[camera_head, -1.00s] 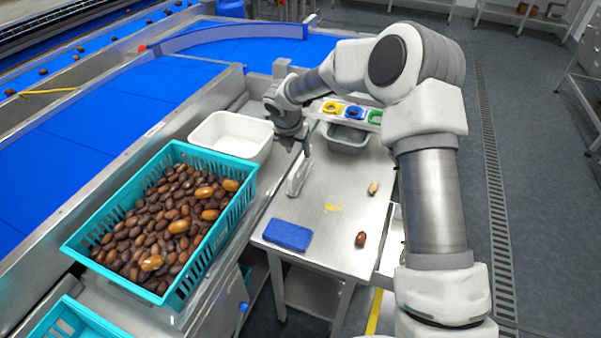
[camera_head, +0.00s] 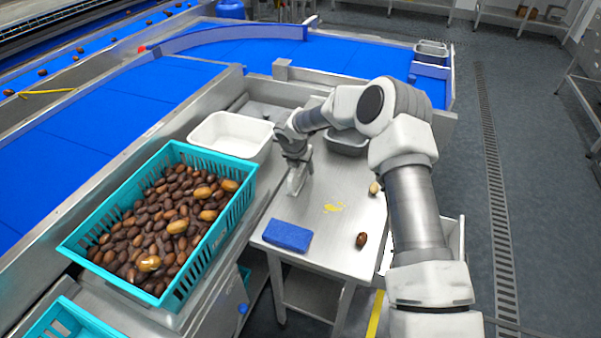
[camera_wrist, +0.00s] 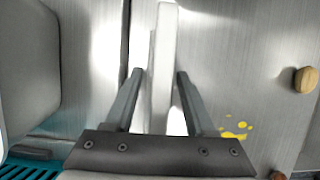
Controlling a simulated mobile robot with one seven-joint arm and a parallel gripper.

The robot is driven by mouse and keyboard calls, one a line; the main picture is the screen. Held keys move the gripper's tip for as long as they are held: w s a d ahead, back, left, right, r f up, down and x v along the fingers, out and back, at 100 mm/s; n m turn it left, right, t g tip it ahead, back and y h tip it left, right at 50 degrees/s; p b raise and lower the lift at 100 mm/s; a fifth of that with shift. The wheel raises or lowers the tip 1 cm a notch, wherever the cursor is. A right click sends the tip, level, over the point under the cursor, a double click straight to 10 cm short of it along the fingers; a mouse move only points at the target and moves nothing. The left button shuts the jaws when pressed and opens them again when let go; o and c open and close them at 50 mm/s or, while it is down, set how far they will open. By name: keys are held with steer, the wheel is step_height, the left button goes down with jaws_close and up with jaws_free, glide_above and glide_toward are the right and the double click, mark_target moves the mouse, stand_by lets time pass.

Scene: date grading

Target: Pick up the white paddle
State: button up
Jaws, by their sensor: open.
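The white paddle (camera_head: 294,184) is on the steel table, partly hidden by my gripper (camera_head: 300,168) in the head view. In the wrist view the paddle (camera_wrist: 161,62) is a long pale bar running up the picture. My gripper (camera_wrist: 160,76) is open, with one finger on each side of the paddle and a visible gap at both sides. I cannot tell how far the fingertips are above the table.
A white tub (camera_head: 256,153) stands left of my gripper and a grey tub (camera_head: 347,147) behind it. A blue sponge (camera_head: 287,236) and loose dates (camera_head: 361,240) lie toward the front. A teal crate (camera_head: 78,246) of dates is at left. Yellow smears (camera_head: 333,208) mark the table.

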jaws_close()
steer(key=shift+r, duration=0.1)
stand_by(0.5)
steer(key=shift+r, duration=0.5)
steer(key=r, duration=0.3)
steer(key=shift+w+d+r+p, duration=0.35)
steer(key=w+d+r+p, duration=0.1)
steer(key=w+d+r, duration=0.5)
steer(key=w+d, duration=0.1)
steer(key=shift+w+d, duration=0.15)
steer(key=shift+d, duration=0.2)
